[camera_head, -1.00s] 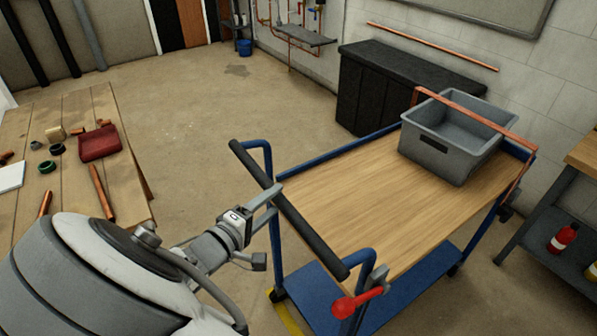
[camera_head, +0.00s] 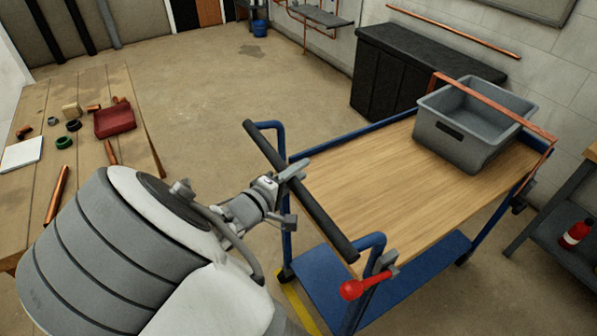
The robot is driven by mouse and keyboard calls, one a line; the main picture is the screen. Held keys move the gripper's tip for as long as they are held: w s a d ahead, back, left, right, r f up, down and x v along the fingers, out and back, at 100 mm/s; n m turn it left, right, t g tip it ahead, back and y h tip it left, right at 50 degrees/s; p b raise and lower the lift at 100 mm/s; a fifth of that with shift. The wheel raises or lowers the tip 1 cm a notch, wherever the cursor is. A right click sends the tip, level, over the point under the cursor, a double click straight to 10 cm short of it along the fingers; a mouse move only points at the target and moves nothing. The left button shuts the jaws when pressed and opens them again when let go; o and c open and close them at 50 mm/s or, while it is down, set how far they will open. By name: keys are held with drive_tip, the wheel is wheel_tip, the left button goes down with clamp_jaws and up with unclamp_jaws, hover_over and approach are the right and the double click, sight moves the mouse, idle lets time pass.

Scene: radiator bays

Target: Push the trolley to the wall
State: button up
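The trolley (camera_head: 375,195) has a wooden deck, a blue frame and a lower blue shelf. Its black push bar (camera_head: 312,205) faces me at the near left end. A lever with a red knob (camera_head: 352,290) sticks out by the near handle post. My gripper (camera_head: 290,195) is at the push bar with its fingers apart. One finger reaches across the bar; the other shows lower, to the left of it. I cannot tell whether they touch it. The pale block wall (camera_head: 555,80) is beyond the trolley at the right.
A grey bin (camera_head: 465,150) stands on the deck's far end, with a copper pipe (camera_head: 500,108) across it. A black cabinet (camera_head: 430,70) stands against the wall. A workbench (camera_head: 85,185) is at left, a shelved bench (camera_head: 560,235) at right. The floor between is open.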

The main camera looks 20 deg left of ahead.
clamp_jaws()
idle(0.9)
drive_tip(key=shift+w, duration=0.1)
